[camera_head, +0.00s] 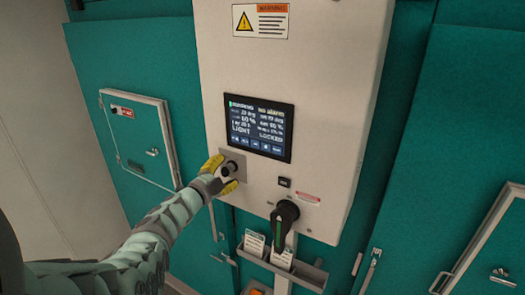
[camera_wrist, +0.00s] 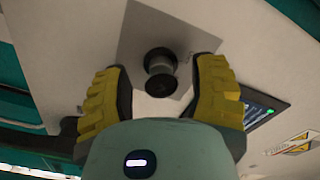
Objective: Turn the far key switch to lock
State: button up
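The key switch (camera_head: 229,168) is a dark round knob on a grey square plate (camera_head: 238,157), at the lower left of the white control panel. In the wrist view the knob (camera_wrist: 160,72) stands out from its plate (camera_wrist: 185,30). My gripper (camera_head: 222,176) is at the knob, with its yellow-padded fingers on either side. In the wrist view my gripper (camera_wrist: 161,90) is open, and gaps show between both fingers and the knob. The switch's key slot and position marks cannot be made out.
The white panel (camera_head: 330,120) has a screen (camera_head: 258,127) reading LIGHT and LOCKED. Below are a small black button (camera_head: 284,182), a black rotary handle (camera_head: 284,215) and a card holder (camera_head: 300,270). A small teal door (camera_head: 138,140) is at left.

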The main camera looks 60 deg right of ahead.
jog(key=shift+a, duration=0.1)
jog(key=s+a, duration=0.1)
jog(key=a, duration=1)
jog(key=shift+a, duration=0.4)
jog(key=shift+r, duration=0.1)
dwell(0.4)
